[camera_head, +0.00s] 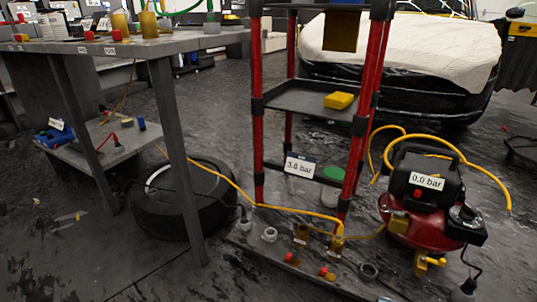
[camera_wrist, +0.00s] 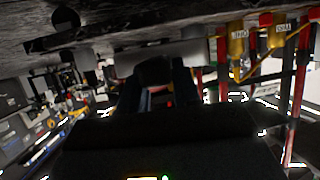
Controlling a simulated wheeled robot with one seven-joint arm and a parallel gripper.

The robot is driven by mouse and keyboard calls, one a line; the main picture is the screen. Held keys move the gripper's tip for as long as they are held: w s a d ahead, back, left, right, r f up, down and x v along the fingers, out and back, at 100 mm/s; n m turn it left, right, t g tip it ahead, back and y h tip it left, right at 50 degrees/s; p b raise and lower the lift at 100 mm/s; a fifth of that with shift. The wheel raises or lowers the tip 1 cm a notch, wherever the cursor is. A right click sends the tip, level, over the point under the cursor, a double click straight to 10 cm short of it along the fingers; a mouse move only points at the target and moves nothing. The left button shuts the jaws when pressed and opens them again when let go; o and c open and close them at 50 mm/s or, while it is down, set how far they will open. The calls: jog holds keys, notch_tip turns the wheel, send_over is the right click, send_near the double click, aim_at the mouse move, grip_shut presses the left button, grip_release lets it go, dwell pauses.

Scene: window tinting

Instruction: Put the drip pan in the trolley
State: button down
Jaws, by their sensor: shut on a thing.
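The trolley is a tall open rack with red posts (camera_head: 258,105) and black shelves (camera_head: 290,100) in the head view. In the wrist view, which looks upside down, my gripper (camera_wrist: 157,92) shows as dark fingers, shut on a wide pale grey thing (camera_wrist: 128,63). This seems to be the drip pan, seen edge-on; its far side and shape are hidden. I cannot make out my gripper or the pan in the head view. Red posts (camera_wrist: 301,75) stand to the right of the gripper in the wrist view.
A yellow block (camera_head: 340,100) lies on the trolley's middle shelf, and a green round thing (camera_head: 332,174) sits lower. A yellow hose (camera_head: 222,177) crosses to brass fittings (camera_head: 337,243). A red compressor (camera_head: 428,228) stands right. A workbench (camera_head: 150,48) is left, with a round black object (camera_head: 180,215) below.

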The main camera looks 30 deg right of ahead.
jog(key=w+a+r+n+t+y, duration=0.1)
jog(key=w+a+r+n+t, duration=0.1)
jog(key=w+r, duration=0.3)
jog(key=w+a+r+n+t+y, duration=0.1)
jog(key=w+a+r+y, duration=0.15)
jog(key=w, duration=0.45)
jog(key=w+a+r+n+t+y, duration=0.1)
jog(key=w+a+r+n+y, duration=0.4)
jog(key=a+r, duration=0.65)
jog(key=w+a+r+n+t+y, duration=0.1)
jog(key=w+a+r+n+y, duration=0.15)
jog(key=w+a+r, duration=0.65)
jog(key=s+a+r+p, duration=0.1)
jog(key=s+r+p, duration=0.1)
jog(key=r+p, duration=0.9)
jog(key=s+a+r+p, duration=0.1)
jog(key=r+p, duration=1)
jog(key=p, duration=1.1)
jog(key=shift+s+a+r, duration=0.3)
jog(key=shift+s, duration=0.35)
